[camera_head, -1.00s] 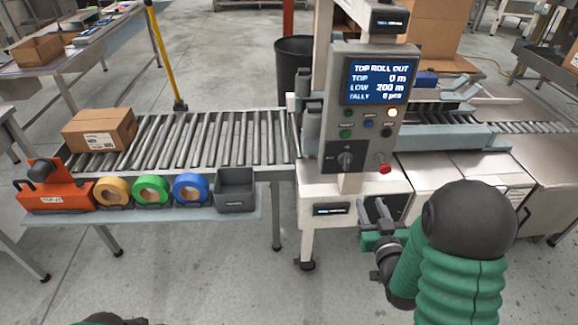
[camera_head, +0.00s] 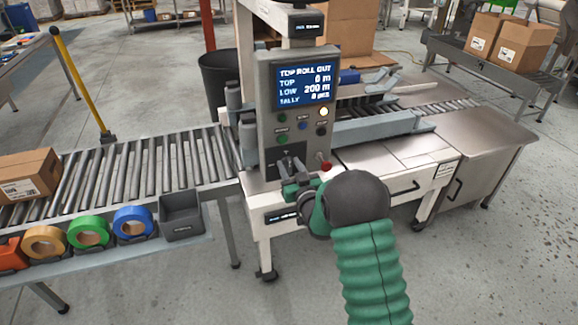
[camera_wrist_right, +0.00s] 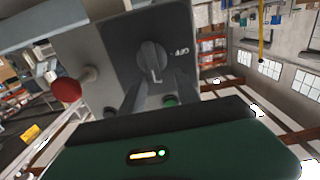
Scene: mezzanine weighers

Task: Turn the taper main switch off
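The taper's grey control panel (camera_head: 262,112) stands at the middle in the head view. Its main switch is a grey rotary knob (camera_wrist_right: 152,58) on a dark plate (camera_wrist_right: 187,35), clear in the wrist view; my gripper largely hides it in the head view. My right gripper (camera_head: 293,173) is in front of that plate. In the wrist view its two fingers (camera_wrist_right: 160,88) are apart, one to each side of the knob's lower end, with a gap between them; contact cannot be told. My left gripper is out of view.
A red knob (camera_head: 325,166) sticks out close beside the switch; it also shows in the wrist view (camera_wrist_right: 68,90). The lit screen (camera_head: 305,85) reads TOP ROLL OUT. A roller conveyor (camera_head: 140,165) with a carton (camera_head: 30,175) lies left.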

